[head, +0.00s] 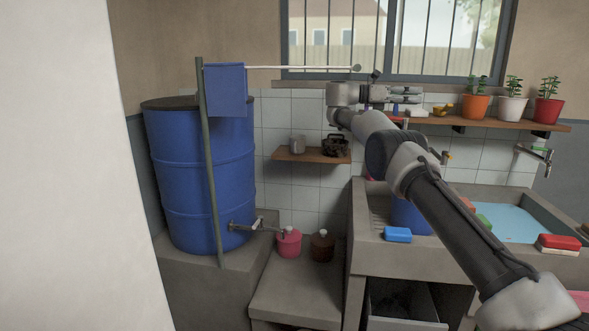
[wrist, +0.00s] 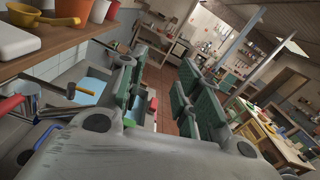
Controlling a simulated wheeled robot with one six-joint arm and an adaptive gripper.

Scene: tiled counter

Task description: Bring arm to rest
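My arm (head: 440,200) reaches from the lower right of the head view up and left across the stone sink. My gripper (head: 408,95) is raised in front of the tiled wall and window, pointing right, near the left end of the plant shelf. In the wrist view my gripper (wrist: 163,88) has its two green-padded fingers well apart. Only the room and floor show between them, so it is open and empty. The gripper's lower body fills the bottom of the wrist view.
A wooden shelf (head: 500,123) holds potted plants and a yellow ladle (head: 443,110). A blue barrel (head: 205,185) stands left behind a post with a hanging blue cloth (head: 226,88). The sink (head: 366,252) has a blue sponge (head: 397,235) on its rim. A small shelf (head: 300,155) is behind.

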